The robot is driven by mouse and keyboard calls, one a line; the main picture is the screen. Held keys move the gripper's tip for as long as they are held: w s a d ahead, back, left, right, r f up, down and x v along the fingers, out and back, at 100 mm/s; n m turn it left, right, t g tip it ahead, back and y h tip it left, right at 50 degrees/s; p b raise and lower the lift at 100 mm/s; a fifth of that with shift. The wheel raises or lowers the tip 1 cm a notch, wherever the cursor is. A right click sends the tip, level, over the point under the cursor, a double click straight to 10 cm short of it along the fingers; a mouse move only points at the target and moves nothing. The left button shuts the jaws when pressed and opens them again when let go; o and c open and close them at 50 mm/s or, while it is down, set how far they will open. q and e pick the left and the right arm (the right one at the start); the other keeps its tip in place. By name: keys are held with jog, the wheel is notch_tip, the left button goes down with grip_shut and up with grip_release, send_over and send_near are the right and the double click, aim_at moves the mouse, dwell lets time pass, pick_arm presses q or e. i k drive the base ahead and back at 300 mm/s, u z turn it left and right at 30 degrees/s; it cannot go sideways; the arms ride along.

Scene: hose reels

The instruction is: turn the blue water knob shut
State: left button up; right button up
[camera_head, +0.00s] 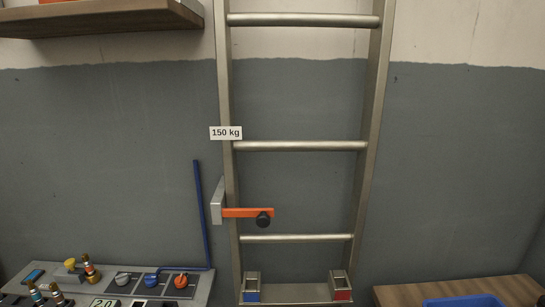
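The blue knob (152,280) sits on the grey panel (200,289) at the lower left. It stands on a dark square plate, between a grey knob (122,279) on its left and an orange knob (181,281) on its right. A blue rod or pipe (203,220) runs from near the blue knob along the panel and then up the wall. The knob is small here and I cannot tell its setting. Neither of my grippers is in view.
A metal ladder (300,146) stands right of the panel. An orange bar with a dark knob (240,212) sticks out at its left rail. Brass fittings (90,268) and a yellow knob (71,264) rise from the panel's left part. A wooden surface (520,287) with a blue container (462,301) is at lower right.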

aim_at(152, 280)
jog(key=u, duration=0.35)
jog(key=i, duration=0.45)
jog(key=u, duration=0.4)
